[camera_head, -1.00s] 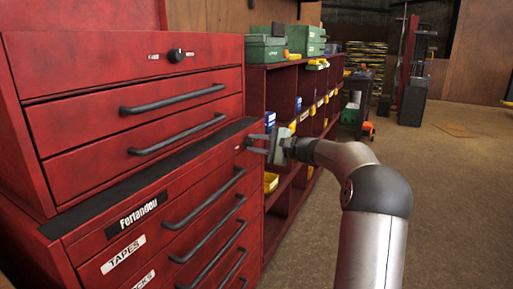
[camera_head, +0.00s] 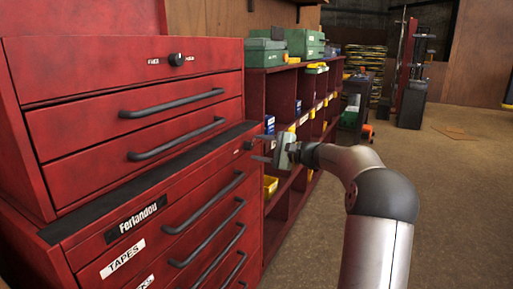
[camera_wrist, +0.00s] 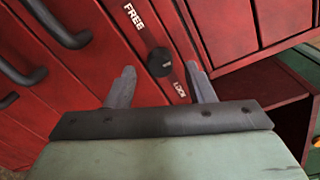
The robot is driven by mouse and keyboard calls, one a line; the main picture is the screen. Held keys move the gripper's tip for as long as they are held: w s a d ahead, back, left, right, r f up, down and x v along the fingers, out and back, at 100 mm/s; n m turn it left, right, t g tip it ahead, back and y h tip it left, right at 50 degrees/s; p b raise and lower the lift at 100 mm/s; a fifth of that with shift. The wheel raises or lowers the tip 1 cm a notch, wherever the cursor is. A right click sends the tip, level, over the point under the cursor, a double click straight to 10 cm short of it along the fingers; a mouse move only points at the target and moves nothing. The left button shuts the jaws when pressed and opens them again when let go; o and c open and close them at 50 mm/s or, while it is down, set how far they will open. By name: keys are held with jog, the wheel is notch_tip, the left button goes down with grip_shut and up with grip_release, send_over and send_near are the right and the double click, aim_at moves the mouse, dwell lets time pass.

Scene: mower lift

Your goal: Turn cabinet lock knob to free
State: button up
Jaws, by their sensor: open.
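The lock knob is a small round black knob (camera_wrist: 160,62) on a red cabinet face in the wrist view. A FREE label (camera_wrist: 133,17) is at its upper left and a LOCK label (camera_wrist: 180,90) at its lower right. I cannot clearly tell which way it points. It also shows small at the right end of the lower red cabinet's top edge in the head view (camera_head: 249,144). My gripper (camera_wrist: 162,82) is open and empty. Its fingers point at the cabinet, one on either side of the knob in the picture; no contact shows.
Another black knob (camera_head: 177,58) with labels is on the upper red chest (camera_head: 110,63). Black drawer handles (camera_head: 175,102) stick out from the drawers. A red shelf unit (camera_head: 283,95) with green toolboxes stands beside the cabinet. The floor (camera_head: 450,200) at right is clear.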

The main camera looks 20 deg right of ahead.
jog(key=p+v, duration=0.2)
jog(key=v, duration=1.3)
jog(key=shift+s+d+p, duration=0.25)
jog(key=shift+s+p, duration=0.05)
jog(key=shift+a+r, duration=0.1)
jog(key=shift+r, duration=0.05)
jog(key=s+a+r+n+g+h+p, duration=0.1)
jog(key=s+a+n+g+p, duration=0.25)
jog(key=a, duration=0.55)
jog(key=s+a+r+n+g+h+p, duration=0.1)
jog(key=s+a+r+g+p, duration=0.1)
jog(key=a+g+p, duration=0.5)
jog(key=s+a+r+n+h+p, duration=0.1)
jog(key=s+a+n+p, duration=0.2)
jog(key=a, duration=0.8)
jog(key=s+a+r+n+g+h+p, duration=0.1)
jog(key=s+a+n+h+p, duration=0.1)
jog(key=s+p, duration=0.5)
jog(key=s+a+r+n+g+h+p, duration=0.2)
jog(key=s+n+h+p, duration=0.3)
jog(key=s, duration=0.9)
jog(key=shift+a+r+n+h+p, duration=0.35)
jog(key=shift+n+p, duration=0.3)
jog(key=shift+p, duration=0.2)
